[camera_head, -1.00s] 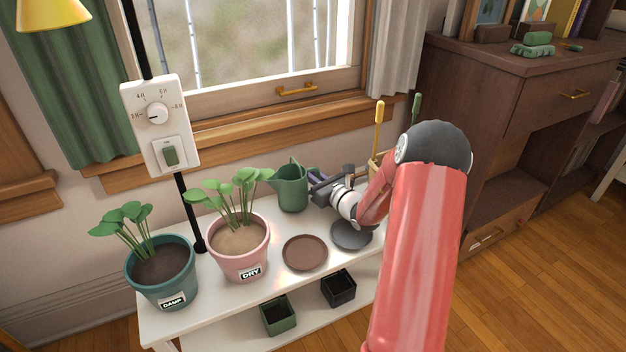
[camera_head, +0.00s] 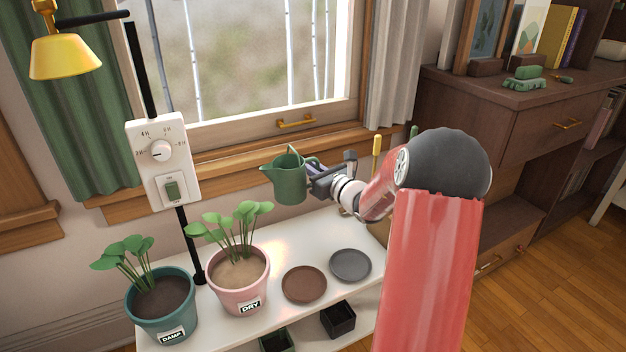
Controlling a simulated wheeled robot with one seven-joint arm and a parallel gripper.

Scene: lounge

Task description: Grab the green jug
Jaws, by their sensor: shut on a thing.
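The green jug (camera_head: 289,182) is held in the air above the back of the white table, in front of the window sill. It is about upright, with its spout to the left. My gripper (camera_head: 314,176) comes from the right and is shut on the jug's right side. The handle and the exact contact of the fingers are partly hidden by the gripper.
On the white table (camera_head: 222,325) stand a teal pot labelled DAMP (camera_head: 161,303), a pink pot labelled DRY (camera_head: 238,274), a brown saucer (camera_head: 304,284) and a grey saucer (camera_head: 350,265). A control box on a black pole (camera_head: 163,160) rises behind the pots.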

